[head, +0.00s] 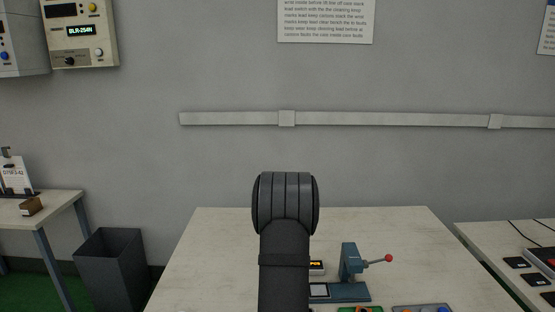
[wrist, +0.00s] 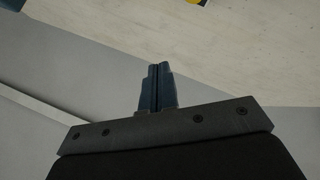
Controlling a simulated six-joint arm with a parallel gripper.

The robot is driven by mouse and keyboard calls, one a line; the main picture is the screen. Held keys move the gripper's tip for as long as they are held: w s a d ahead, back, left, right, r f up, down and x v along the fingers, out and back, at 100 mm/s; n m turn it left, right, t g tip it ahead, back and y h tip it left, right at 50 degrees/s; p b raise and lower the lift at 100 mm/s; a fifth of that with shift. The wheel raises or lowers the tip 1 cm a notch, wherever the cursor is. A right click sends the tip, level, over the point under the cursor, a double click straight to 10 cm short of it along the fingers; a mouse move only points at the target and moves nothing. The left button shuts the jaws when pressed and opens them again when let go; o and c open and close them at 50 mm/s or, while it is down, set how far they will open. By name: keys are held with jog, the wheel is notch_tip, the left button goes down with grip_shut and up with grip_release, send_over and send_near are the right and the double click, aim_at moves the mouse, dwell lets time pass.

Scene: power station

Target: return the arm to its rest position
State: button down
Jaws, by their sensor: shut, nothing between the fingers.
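My gripper (wrist: 157,67) shows in the wrist view with its two blue-grey fingers pressed together and nothing between them. It hangs over the pale floor or wall area close to the edge of a light table top (wrist: 230,60). In the head view my dark arm rises in the middle, in front of the light wooden table (head: 215,245). The gripper itself is hidden in the head view.
A blue press-like device with a red-knobbed lever (head: 352,265) stands on the table, right of my arm. Coloured parts lie at its front edge. A dark bin (head: 110,268) and side table (head: 50,208) are left; another table (head: 500,240) is right.

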jog(key=w+d+r+m+g+h, duration=0.1)
jog(key=w+d+r+m+g, duration=0.3)
jog(key=m, duration=1.1)
jog(key=s+a+r+m+g+y, duration=0.3)
jog(key=a+r+m+g+y, duration=0.15)
jog(key=m, duration=0.35)
notch_tip(320, 180, down, 8)
jog(key=shift+d+h, duration=0.35)
jog(key=shift+w+f, duration=0.1)
